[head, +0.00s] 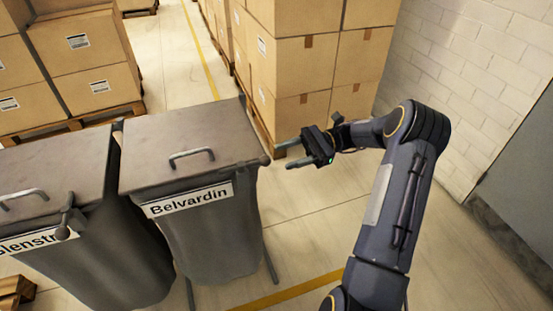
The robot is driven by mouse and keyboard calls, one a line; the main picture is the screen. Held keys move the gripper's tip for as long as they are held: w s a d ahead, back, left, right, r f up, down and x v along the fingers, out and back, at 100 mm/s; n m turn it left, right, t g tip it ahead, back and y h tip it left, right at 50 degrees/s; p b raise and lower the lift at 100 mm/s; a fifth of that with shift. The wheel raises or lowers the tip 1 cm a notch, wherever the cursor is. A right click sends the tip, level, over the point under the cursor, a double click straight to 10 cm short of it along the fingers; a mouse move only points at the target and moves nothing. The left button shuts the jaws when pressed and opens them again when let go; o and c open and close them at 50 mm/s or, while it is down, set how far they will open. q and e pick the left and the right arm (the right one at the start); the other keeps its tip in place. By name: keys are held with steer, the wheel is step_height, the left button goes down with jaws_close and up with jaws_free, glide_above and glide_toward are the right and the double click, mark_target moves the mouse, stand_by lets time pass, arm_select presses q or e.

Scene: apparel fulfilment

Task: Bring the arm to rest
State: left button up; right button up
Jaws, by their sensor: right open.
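My right arm (401,190) reaches up from the bottom right and bends left at its elbow. My right gripper (287,154) is open and empty, its two fingers pointing left. In the picture it is just right of the lidded grey bin labelled "Belvardin" (205,235), near the lid's right corner, with a small gap between them. The bin's lid (185,140) is shut. My left gripper is out of the frame.
A second lidded grey bin (80,262), its label partly cut off, stands at the left. Stacked cardboard boxes (300,60) on a pallet stand behind my gripper. More boxes (85,65) are at the back left. A white brick wall (460,85) is at the right. Floor shows clear right of the bin.

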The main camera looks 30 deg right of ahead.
steer(key=shift+d, duration=0.5)
steer(key=s+a+r+n+g+h+p, duration=0.2)
steer(key=s+a+r+n+h, duration=0.25)
steer(key=a+r, duration=0.25)
steer(key=s+a+r+n+t+h+p, duration=0.1)
steer(key=s+a+n+t+h, duration=0.2)
steer(key=s, duration=0.6)
steer(key=s+a+r+n+t+h+p, duration=0.1)
steer(key=s+a+n+t+h+p, duration=0.1)
steer(key=s+n+h, duration=0.4)
steer(key=s+a+n+t, duration=0.1)
steer(key=s+a+n, duration=0.1)
steer(key=s, duration=0.1)
steer(key=shift+s+r+h+p, duration=0.2)
steer(key=shift+s+h+p, duration=0.1)
steer(key=shift+h, duration=0.05)
steer(key=shift+c, duration=0.3)
